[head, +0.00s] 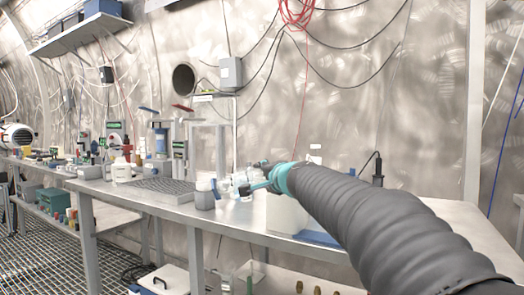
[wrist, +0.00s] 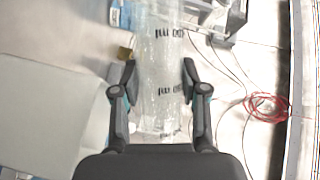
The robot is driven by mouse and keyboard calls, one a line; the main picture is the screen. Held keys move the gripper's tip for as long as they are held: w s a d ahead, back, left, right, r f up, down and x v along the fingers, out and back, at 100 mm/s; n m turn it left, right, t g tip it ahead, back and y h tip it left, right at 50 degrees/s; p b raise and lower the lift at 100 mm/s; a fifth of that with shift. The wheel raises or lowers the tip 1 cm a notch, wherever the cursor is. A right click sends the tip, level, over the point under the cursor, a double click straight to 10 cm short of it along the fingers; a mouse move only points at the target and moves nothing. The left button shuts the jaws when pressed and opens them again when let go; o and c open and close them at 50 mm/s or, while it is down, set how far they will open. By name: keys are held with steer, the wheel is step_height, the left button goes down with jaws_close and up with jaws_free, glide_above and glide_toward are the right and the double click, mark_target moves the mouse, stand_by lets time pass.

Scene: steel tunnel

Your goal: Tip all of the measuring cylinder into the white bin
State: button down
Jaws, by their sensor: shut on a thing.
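My gripper (head: 258,182) is shut on the clear measuring cylinder (wrist: 162,95), with one finger on each side of it in the wrist view (wrist: 158,72). Dark printed marks show along the cylinder's wall. In the head view the cylinder (head: 230,184) is small and partly hidden by the gripper, so its tilt and contents are hard to tell. The white bin (head: 286,214) stands on the bench just below my gripper and forearm, which hide part of its top. A large pale surface at the left of the wrist view (wrist: 45,115) looks like the bin.
A grey cup (head: 204,197) stands on the steel bench (head: 165,205) left of the gripper. A perforated grey tray (head: 168,186), a white jug (head: 121,171) and bench instruments stand further left. A blue item (head: 318,238) lies beside the bin.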

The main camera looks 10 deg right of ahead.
steer(key=shift+r+n+g+h+p, duration=0.35)
steer(key=shift+n+p, duration=0.35)
steer(key=shift+p, duration=0.85)
steer(key=shift+f+n+p, duration=0.1)
steer(key=shift+n+p, duration=0.2)
steer(key=r+p, duration=0.1)
steer(key=p, duration=0.2)
steer(key=shift+r+n+g+h, duration=0.25)
steer(key=shift+n, duration=0.15)
steer(key=shift+d+r+n+h+p, duration=0.2)
steer(key=shift+r+n+h+p, duration=0.1)
steer(key=shift+r+n+p, duration=0.25)
steer(key=shift+d+r+n+b, duration=0.1)
steer(key=shift+r+n+b, duration=0.25)
steer(key=shift+r, duration=0.05)
steer(key=shift+d+r+n+g+h+p, duration=0.2)
steer(key=shift+r+n+h, duration=0.2)
steer(key=shift+r, duration=0.25)
steer(key=shift+d+r+n+g+h+p, duration=0.1)
steer(key=shift+r+n+g+h, duration=0.1)
steer(key=shift+r+n+h, duration=0.3)
steer(key=shift+r, duration=0.15)
